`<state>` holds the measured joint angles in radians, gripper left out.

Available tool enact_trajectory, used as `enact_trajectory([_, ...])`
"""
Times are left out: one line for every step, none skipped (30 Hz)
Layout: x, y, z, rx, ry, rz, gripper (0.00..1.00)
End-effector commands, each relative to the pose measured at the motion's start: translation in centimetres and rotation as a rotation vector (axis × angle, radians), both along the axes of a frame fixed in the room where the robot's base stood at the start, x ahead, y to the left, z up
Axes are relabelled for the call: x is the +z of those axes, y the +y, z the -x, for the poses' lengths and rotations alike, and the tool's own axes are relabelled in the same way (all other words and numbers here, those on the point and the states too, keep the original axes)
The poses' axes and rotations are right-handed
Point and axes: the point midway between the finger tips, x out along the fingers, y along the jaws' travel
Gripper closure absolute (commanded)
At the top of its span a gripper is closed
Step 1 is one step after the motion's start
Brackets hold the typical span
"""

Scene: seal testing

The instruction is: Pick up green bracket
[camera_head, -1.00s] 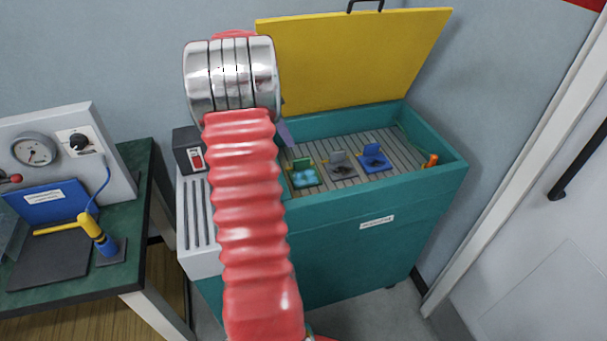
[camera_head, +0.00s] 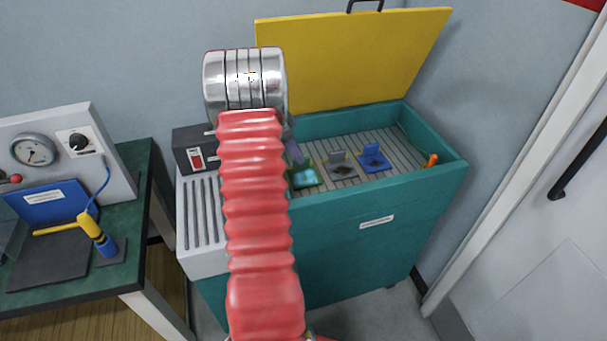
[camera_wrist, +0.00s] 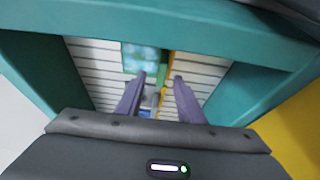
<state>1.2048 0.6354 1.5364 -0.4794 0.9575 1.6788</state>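The green bracket (camera_head: 304,178) sits on the slatted floor of the open teal chest, at the left of a short row, with a light cyan piece on its base. In the wrist view, its green upright (camera_wrist: 163,66) stands beside the cyan piece (camera_wrist: 140,57). My gripper (camera_wrist: 159,77) is open, with its two purple fingers apart and nothing seen between their tips. The fingertips point at the bracket's area from above. In the head view my arm hides most of the gripper; one purple finger (camera_head: 294,150) shows just above and left of the bracket.
A grey bracket (camera_head: 341,168) and a blue bracket (camera_head: 373,160) stand to the right. The chest's teal walls (camera_head: 330,207) surround them, and its yellow lid (camera_head: 350,60) is raised behind. An orange piece (camera_head: 432,160) is at the right wall. A green bench (camera_head: 135,190) stands left.

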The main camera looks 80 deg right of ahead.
Motion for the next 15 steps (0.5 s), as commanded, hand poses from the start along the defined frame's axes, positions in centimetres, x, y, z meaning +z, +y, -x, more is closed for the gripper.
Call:
enact_trajectory([0.0,0.0,0.0,0.0,0.0,0.0,0.66])
enact_trajectory([0.0,0.0,0.0,0.0,0.0,0.0,0.66])
enact_trajectory([0.0,0.0,0.0,0.0,0.0,0.0,0.66])
enact_trajectory([-0.1,0.0,0.0,0.0,0.0,0.0,0.66])
enact_trajectory([-0.2,-0.1,0.1,0.0,0.0,-0.001,0.66])
enact_trajectory([-0.4,-0.1,0.1,0.0,0.0,-0.001,0.66])
enact_trajectory([-0.7,-0.2,0.2,0.0,0.0,-0.001,0.66])
enact_trajectory([-0.9,-0.3,0.3,-0.001,0.001,-0.002,0.66])
enact_trajectory([-1.4,-0.4,0.4,0.0,0.0,-0.002,0.66])
enact_trajectory([-1.8,-0.5,0.5,0.0,0.0,-0.002,0.66])
enact_trajectory([-2.1,-0.6,0.6,0.0,0.001,-0.003,0.66])
enact_trajectory([-2.6,-0.8,0.8,-0.001,0.001,-0.002,0.66])
enact_trajectory([-3.0,-0.9,0.9,0.0,0.002,-0.003,0.66])
enact_trajectory([-3.4,-1.0,1.1,0.0,0.002,-0.003,0.66])
enact_trajectory([-3.9,-1.1,1.2,-0.001,0.001,-0.002,0.66])
